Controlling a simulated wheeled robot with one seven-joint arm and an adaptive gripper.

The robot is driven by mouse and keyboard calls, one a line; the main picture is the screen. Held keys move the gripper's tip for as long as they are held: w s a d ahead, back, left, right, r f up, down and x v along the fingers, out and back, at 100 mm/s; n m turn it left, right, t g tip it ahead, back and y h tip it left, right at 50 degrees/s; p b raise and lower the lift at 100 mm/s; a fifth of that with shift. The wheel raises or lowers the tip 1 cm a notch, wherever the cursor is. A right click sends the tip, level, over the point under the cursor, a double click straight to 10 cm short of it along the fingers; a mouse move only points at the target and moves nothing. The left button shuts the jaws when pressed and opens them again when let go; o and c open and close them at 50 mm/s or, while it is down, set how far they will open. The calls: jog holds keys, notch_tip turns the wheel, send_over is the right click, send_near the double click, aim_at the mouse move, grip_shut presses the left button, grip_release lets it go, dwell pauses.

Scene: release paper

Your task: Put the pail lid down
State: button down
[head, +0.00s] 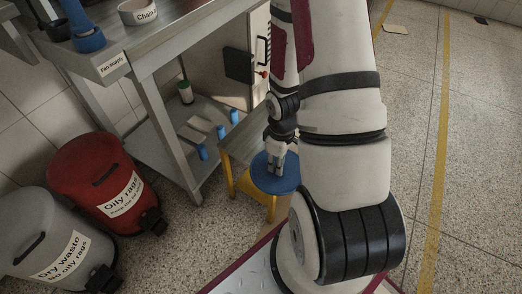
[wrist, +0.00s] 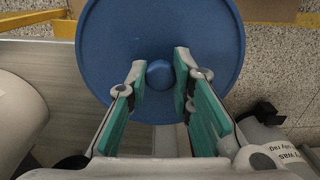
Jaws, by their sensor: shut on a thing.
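The pail lid is a round blue disc (head: 284,186) with a small blue knob (wrist: 160,75) at its centre. My gripper (head: 277,165) is shut on the knob, with one finger on each side; it also shows in the wrist view (wrist: 160,72). The lid (wrist: 210,45) faces the wrist camera nearly flat. In the head view it overlaps the right end of a low bench with a grey top (head: 240,145) and yellow legs (head: 228,178). I cannot tell whether the lid touches the bench. My arm hides part of the lid's surroundings.
A metal workbench (head: 150,55) with a lower shelf (head: 165,150) stands left of the lid. A red oily-rags bin (head: 90,175) and a grey dry-waste bin (head: 40,235) stand at the lower left. The floor at right, with a yellow line (head: 437,150), is mostly clear.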

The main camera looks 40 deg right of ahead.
jog(key=w+d+b, duration=0.1)
jog(key=w+d, duration=0.1)
jog(key=w, duration=0.2)
jog(key=w+d+f+b, duration=0.1)
jog(key=w+d, duration=0.1)
jog(key=w, duration=0.2)
jog(key=w+d, duration=0.1)
jog(key=w, duration=0.4)
jog(key=shift+d+f+b, duration=0.2)
jog(key=shift+d+b, duration=0.2)
jog(key=shift+f+b, duration=1)
jog(key=shift+f, duration=0.7)
jog(key=shift+f, duration=0.2)
jog(key=c, duration=1.4)
grip_release()
jog(key=shift+r, duration=0.1)
